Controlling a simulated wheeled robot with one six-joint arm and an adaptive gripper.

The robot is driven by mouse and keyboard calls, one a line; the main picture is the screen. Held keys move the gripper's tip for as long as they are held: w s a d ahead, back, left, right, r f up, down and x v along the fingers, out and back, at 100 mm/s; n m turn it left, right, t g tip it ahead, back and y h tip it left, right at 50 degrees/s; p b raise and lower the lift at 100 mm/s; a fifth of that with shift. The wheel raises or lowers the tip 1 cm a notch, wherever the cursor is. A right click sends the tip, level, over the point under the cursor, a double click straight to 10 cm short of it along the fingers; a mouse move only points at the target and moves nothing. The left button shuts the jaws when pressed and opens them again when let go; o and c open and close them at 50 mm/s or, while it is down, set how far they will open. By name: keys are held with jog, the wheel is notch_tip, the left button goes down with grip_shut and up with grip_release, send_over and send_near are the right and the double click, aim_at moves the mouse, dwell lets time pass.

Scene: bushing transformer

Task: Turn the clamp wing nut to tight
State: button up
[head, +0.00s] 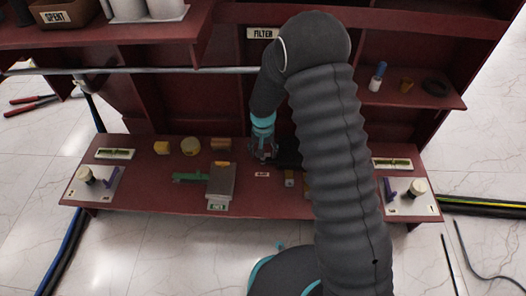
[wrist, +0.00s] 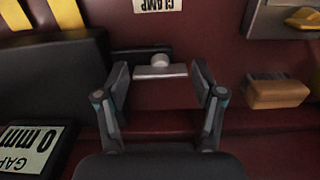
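The clamp wing nut (wrist: 160,70) shows in the wrist view as a pale grey bar with a round knob, lying crosswise in the picture. A sign (wrist: 158,5) reading CLAMP, upside down here, is at the top edge. My gripper (wrist: 161,82) is open, with one finger to the left of the wing nut and one to the right. A gap shows between each finger and the bar's ends, so it holds nothing. In the head view my gripper (head: 263,152) points down over the middle of the red bench; the wing nut cannot be made out there.
A dark block (wrist: 55,80) with yellow bands and a GAP 0 mm plate (wrist: 32,148) lie left in the wrist view. A tan block (wrist: 277,92) is at the right. In the head view, a grey box (head: 221,181) and a green piece (head: 188,177) are left of my gripper.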

jog(key=shift+o, duration=0.2)
notch_tip(320, 180, up, 12)
dwell(0.7)
dwell(0.4)
